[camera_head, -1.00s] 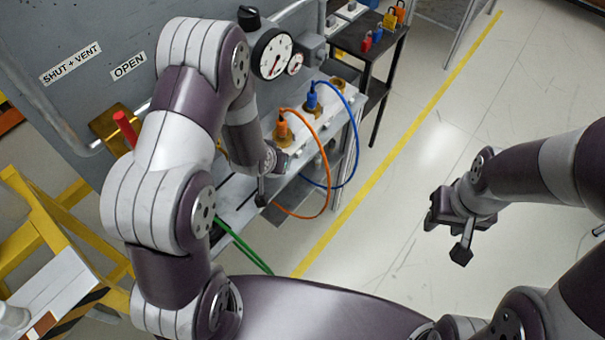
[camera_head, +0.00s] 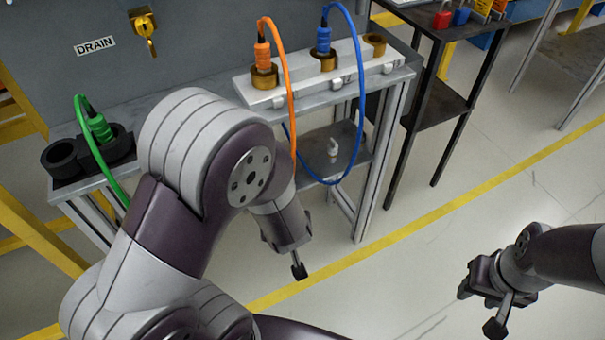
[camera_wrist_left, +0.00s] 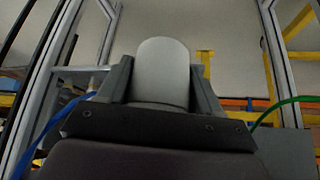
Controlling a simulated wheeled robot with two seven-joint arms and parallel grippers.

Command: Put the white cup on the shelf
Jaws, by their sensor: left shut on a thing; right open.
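The white cup (camera_wrist_left: 162,72) shows in the left wrist view as a pale, rounded shape between the two fingers. My left gripper (camera_head: 296,262) is shut on it. In the head view that gripper hangs in front of the bench, with one dark finger showing and the cup hidden. A lower shelf (camera_head: 346,160) under the bench is behind and to the right of it, apart from it. A small white item (camera_head: 333,148) stands on that shelf; I cannot tell what it is. My right gripper (camera_head: 487,300) is open and empty over the floor at right.
The bench top (camera_head: 215,92) carries a white block (camera_head: 345,74) with orange (camera_head: 263,55) and blue (camera_head: 323,42) plugs. Their cables loop down across the shelf's front. A green plug (camera_head: 98,125) sits at left. A dark side table (camera_head: 440,95) stands at right. The floor in front is clear.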

